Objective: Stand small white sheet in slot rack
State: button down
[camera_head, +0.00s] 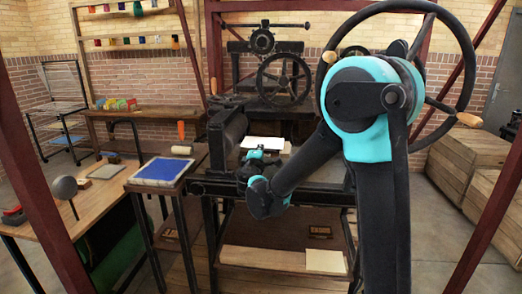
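A white sheet (262,142) lies flat on the bed of the press in the middle, just beyond the end of my arm. Another pale sheet or board (326,261) lies on the low wooden shelf under the press. I cannot tell which is the small white sheet. My gripper (256,155) is near the near edge of the sheet on the press bed; my own arm links hide most of it, and its fingers are too small to read. No slot rack is clearly identifiable; a wire-shelf rack (62,108) stands at the far left.
A blue inked slab (163,170) sits on a small stand left of the press. A wooden table (95,198) with tools is at the left. A large wheel (462,60) and red posts frame the view. Wooden crates (465,160) stand at the right.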

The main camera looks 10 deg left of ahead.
jog(key=s, duration=1.4)
jog(key=shift+s+a, duration=0.2)
jog(key=shift+a, duration=0.05)
dwell(0.9)
